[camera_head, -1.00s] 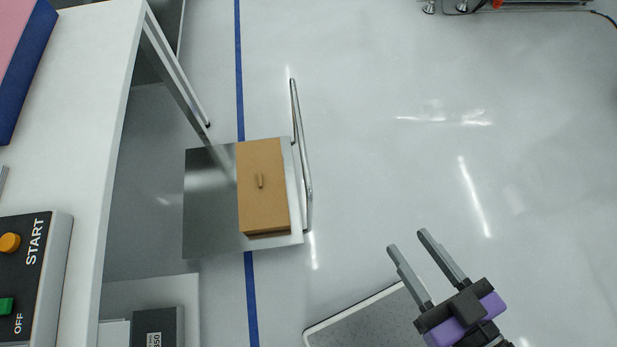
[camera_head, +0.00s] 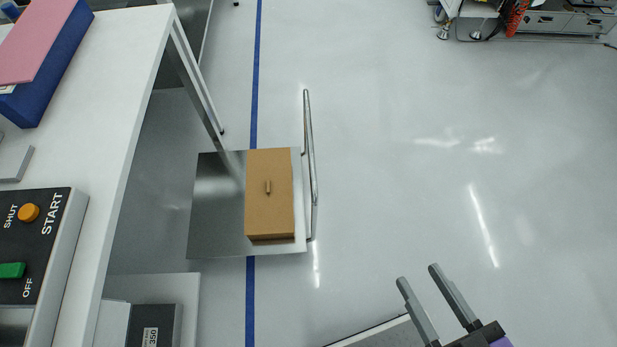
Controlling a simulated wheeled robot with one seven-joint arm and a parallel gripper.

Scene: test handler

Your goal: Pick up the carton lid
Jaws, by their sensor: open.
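The brown carton lid (camera_head: 270,205), with a small handle on its top, sits on a carton whose darker edge shows at the near end. The carton stands on the right part of a flat metal cart (camera_head: 215,225). My gripper (camera_head: 418,272) is at the lower right, open and empty, its two grey fingers apart and pointing up and left. It is well away from the lid, to the right and nearer. The carton's inside is hidden under the lid.
A metal handle rail (camera_head: 310,150) stands along the cart's right side. A white table (camera_head: 110,100) at left carries a control box (camera_head: 35,240) and a blue-pink box (camera_head: 45,55). A grey box (camera_head: 155,325) is below left.

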